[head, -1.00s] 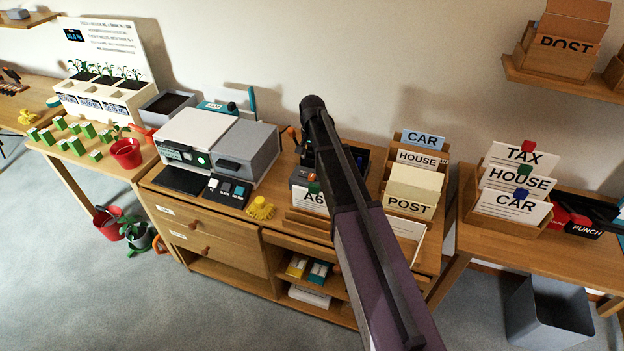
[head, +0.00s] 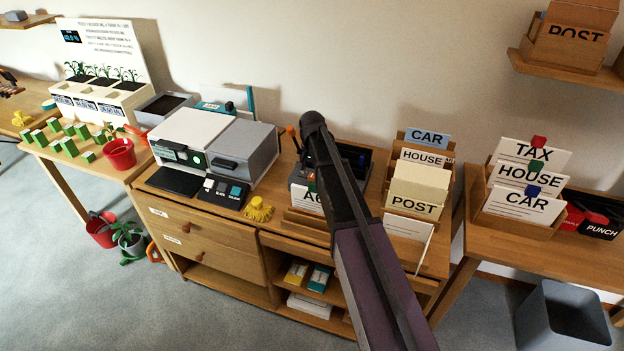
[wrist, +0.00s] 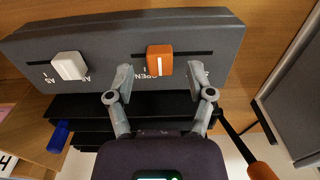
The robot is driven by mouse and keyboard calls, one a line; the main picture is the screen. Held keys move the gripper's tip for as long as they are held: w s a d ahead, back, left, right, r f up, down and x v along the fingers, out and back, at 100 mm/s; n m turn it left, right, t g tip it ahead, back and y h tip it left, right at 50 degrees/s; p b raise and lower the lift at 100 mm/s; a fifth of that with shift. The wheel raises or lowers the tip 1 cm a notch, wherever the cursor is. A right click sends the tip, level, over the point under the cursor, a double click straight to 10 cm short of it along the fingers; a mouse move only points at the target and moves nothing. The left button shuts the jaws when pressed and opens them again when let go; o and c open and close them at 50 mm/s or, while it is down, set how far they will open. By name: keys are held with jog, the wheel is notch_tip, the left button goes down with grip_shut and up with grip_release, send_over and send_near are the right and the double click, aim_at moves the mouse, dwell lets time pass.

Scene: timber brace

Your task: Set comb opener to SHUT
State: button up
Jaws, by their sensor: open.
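In the wrist view a dark grey machine (wrist: 100,36) has two slots in its face. An orange slider knob (wrist: 159,58) with a pale line sits in the right slot, above a partly hidden label reading OPEN. A white slider knob (wrist: 69,66) sits in the left slot. My gripper (wrist: 160,76) is open, one finger to each side of the orange knob; I cannot tell whether either finger touches it. In the head view my arm covers my gripper and much of the machine (head: 300,172).
An orange-ended handle (wrist: 262,171) on a dark rod lies right of my gripper. A grey panel (wrist: 296,100) stands further right. In the head view, the card rack (head: 418,190) is right of my arm, and a yellow object (head: 258,210) lies left on the desk.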

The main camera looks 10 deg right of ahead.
jog(key=shift+f+b, duration=0.4)
jog(key=shift+f, duration=0.3)
jog(key=shift+c, duration=0.2)
grip_shut()
